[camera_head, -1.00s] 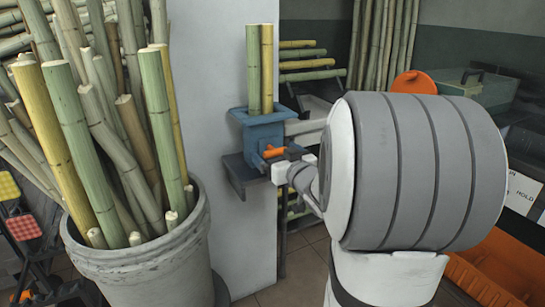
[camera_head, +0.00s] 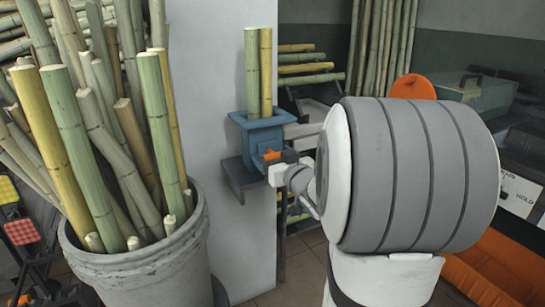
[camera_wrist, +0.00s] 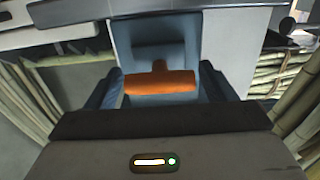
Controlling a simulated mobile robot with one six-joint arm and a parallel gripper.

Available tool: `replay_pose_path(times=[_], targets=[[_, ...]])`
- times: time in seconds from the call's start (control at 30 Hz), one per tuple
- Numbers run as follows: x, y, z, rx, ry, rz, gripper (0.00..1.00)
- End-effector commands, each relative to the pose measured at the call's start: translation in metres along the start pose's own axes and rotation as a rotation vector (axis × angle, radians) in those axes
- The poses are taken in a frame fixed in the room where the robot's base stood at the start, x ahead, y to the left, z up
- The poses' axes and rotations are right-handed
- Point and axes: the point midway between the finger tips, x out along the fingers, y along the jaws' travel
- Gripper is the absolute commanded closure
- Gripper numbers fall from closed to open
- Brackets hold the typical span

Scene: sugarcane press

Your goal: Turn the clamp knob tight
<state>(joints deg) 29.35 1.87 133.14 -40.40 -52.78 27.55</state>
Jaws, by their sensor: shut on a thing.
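The clamp knob is an orange T-shaped handle (camera_wrist: 160,83) on the front of a blue clamp box. In the wrist view its bar lies nearly level across the middle, between the two dark fingers of my gripper (camera_wrist: 161,86). My gripper is shut on the bar, with a finger at each end. In the head view the orange knob (camera_head: 272,156) shows small, partly covered by my gripper (camera_head: 287,158). The blue clamp (camera_head: 262,132) is fixed at the white pillar, and two cane stalks (camera_head: 258,75) stand upright in its top.
A grey bucket (camera_head: 140,272) full of cane stands at the left, close to the clamp. A dark shelf (camera_head: 240,178) sits under the clamp. Cane racks (camera_head: 305,68) are behind. An orange tray (camera_head: 480,268) and a sign (camera_head: 520,190) are at the right.

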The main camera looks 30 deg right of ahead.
Motion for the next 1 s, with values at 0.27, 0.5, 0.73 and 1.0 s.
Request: replay_pose_path(times=[0.27,0.5,0.73,1.0], targets=[[-0.0001,0.0001,-0.0017,0.079,-0.002,-0.007,0.46],[-0.0003,0.0008,-0.0028,0.258,-0.005,-0.006,0.46],[-0.0002,0.0016,-0.0022,0.476,-0.006,-0.004,0.46],[-0.0003,0.0025,-0.0020,0.733,-0.005,-0.002,0.46]])
